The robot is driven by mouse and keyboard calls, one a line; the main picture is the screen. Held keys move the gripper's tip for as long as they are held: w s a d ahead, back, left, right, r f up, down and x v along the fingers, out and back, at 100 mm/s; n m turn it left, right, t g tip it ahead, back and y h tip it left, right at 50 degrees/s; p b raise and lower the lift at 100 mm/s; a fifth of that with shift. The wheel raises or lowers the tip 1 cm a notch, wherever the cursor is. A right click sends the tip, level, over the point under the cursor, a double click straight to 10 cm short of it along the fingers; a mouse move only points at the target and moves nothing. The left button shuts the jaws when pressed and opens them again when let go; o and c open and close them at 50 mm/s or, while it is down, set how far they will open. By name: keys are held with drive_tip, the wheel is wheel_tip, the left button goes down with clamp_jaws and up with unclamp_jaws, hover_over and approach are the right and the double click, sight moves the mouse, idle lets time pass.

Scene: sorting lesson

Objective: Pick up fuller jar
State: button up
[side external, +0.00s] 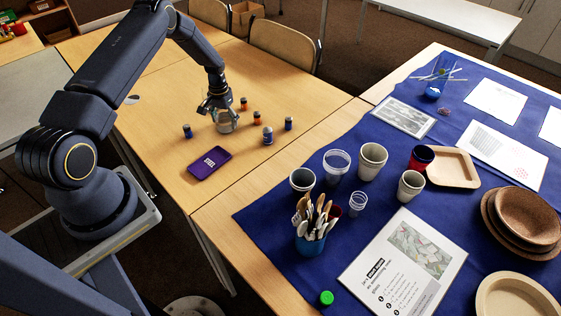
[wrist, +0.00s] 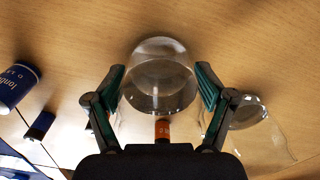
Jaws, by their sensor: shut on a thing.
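My gripper (side external: 216,106) is shut on a clear glass jar (side external: 226,123) over the wooden table. In the wrist view the held jar (wrist: 160,78) sits between the two green-padded fingers (wrist: 160,88). I cannot tell how full it is, or whether its base touches the table. A second clear glass vessel (wrist: 250,113) shows just right of the right finger in the wrist view. Its contents are also unclear, and I cannot pick it out in the side view.
Small orange (side external: 257,117) and blue (side external: 187,131) cylinders stand around the jar, with a taller grey-blue one (side external: 268,136). A purple slab (side external: 210,163) lies in front. A blue cloth (side external: 262,208) with cups, cutlery and plates covers the table at right.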

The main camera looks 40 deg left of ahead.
drive_tip(key=shift+s+f, duration=0.1)
drive_tip(key=shift+f, duration=0.05)
drive_tip(key=shift+c, duration=0.6)
drive_tip(key=shift+r, duration=0.4)
drive_tip(key=c, duration=0.4)
drive_tip(key=shift+r, duration=0.25)
drive_tip(key=shift+c, duration=0.5)
drive_tip(key=s+r, duration=0.1)
drive_tip(key=r, duration=0.1)
drive_tip(key=s+d+r, duration=0.1)
drive_tip(key=r, duration=0.2)
drive_tip(key=s+d+r, duration=0.1)
drive_tip(key=r, duration=0.1)
drive_tip(key=shift+s+r, duration=0.2)
drive_tip(key=shift+s, duration=0.2)
drive_tip(key=shift+s+d+r, duration=0.7)
drive_tip(key=shift+s+r, duration=0.05)
drive_tip(key=shift+s, duration=0.65)
drive_tip(key=shift+s+d+r, duration=0.65)
drive_tip(key=shift+s+r, duration=0.1)
drive_tip(key=shift+s, duration=0.7)
drive_tip(key=shift+s+d+r, duration=0.7)
drive_tip(key=shift+s+r, duration=0.05)
drive_tip(key=shift+s, duration=0.65)
